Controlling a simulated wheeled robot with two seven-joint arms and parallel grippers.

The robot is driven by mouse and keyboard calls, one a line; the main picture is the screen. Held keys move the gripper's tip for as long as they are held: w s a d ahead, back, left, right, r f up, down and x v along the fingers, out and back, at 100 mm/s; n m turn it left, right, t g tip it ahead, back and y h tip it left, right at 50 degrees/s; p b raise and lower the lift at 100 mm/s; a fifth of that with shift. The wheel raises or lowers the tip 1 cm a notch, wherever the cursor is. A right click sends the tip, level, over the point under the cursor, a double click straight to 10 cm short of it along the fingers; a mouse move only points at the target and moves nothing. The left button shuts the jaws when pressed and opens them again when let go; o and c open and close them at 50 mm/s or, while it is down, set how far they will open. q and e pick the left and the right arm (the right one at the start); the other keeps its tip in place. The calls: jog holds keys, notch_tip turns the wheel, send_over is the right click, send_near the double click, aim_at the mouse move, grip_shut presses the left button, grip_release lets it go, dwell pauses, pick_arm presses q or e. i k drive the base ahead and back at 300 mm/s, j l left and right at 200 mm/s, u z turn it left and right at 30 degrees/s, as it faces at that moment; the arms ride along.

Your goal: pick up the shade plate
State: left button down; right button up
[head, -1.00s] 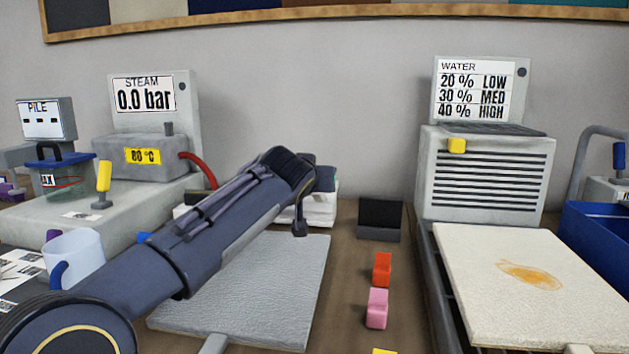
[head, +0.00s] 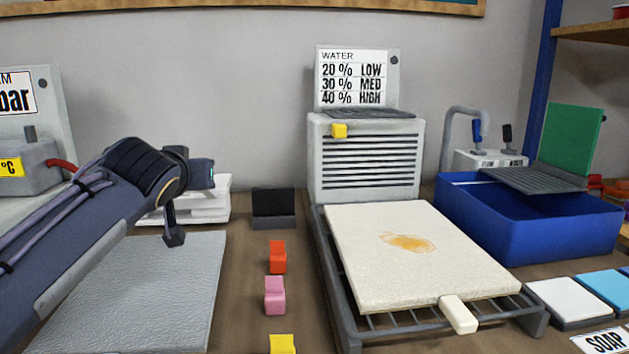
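I cannot tell for sure which thing is the shade plate. A dark plate (head: 273,203) stands upright in a grey holder near the wall, left of the grey water unit. A green plate (head: 571,139) stands tilted at the back right above a blue bin. My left arm comes in from the left over the grey textured slab. A dark narrow end part, perhaps my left gripper (head: 174,236), hangs down above the slab's back edge. Its fingers cannot be made out, and nothing is seen held. My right gripper is not in view.
A cream mat (head: 372,279) with an orange stain lies on a dark rack (head: 340,284) before the water unit (head: 363,184). Orange (head: 277,256), pink (head: 275,295) and yellow (head: 283,344) blocks line the bench. The blue bin (head: 540,231) and white and blue pads stand right.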

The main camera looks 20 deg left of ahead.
aim_at(273, 200)
jog(key=k+l, duration=0.7)
jog(key=k, duration=0.2)
